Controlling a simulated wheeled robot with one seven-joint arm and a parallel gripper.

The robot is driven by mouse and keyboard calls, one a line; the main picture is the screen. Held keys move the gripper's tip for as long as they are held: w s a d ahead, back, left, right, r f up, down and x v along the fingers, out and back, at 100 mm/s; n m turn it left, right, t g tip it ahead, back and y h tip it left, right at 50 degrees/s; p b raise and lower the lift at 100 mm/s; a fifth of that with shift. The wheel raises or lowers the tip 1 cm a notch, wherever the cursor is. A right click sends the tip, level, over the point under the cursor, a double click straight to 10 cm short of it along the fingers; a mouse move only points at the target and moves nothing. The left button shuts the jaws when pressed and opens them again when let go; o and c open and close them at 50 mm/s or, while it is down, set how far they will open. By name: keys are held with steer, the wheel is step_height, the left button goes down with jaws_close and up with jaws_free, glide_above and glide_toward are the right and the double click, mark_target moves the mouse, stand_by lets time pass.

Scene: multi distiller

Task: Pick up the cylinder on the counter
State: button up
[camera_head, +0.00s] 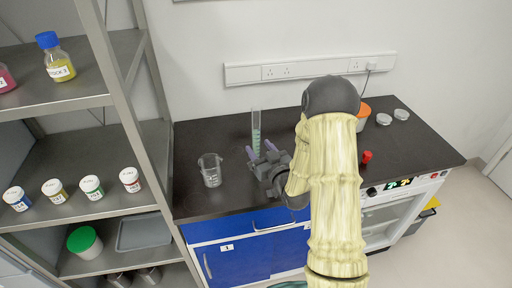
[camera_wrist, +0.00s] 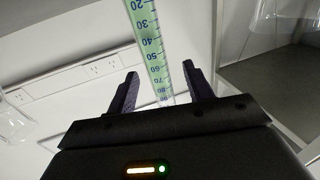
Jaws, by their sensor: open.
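My gripper (camera_head: 261,153) is open, with purple fingertips, right at the cylinder in the head view. In the wrist view, the cylinder (camera_wrist: 151,50) shows its blue numbers and runs between the two fingers of my gripper (camera_wrist: 160,90). Gaps show on both sides of it. I cannot tell how deep it is between the fingers. The cylinder's base is hidden behind the gripper in the head view.
A glass beaker (camera_head: 210,170) stands left of the gripper. A red item (camera_head: 366,157), an orange-topped container (camera_head: 362,116) and two clear dishes (camera_head: 392,117) are to the right. A metal shelf (camera_head: 125,110) with bottles and jars stands at the left. A wall socket strip (camera_head: 310,69) is behind.

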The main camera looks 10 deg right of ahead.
mark_target(258, 119)
steer(key=shift+p+x, duration=0.5)
steer(key=shift+x, duration=1.45)
steer(key=shift+d+r, duration=0.1)
steer(key=shift+d, duration=0.1)
jaws_close()
steer(key=shift+r, duration=0.15)
step_height(258, 119, up, 10)
steer(key=shift+f+b, duration=0.1)
steer(key=shift+b, duration=0.3)
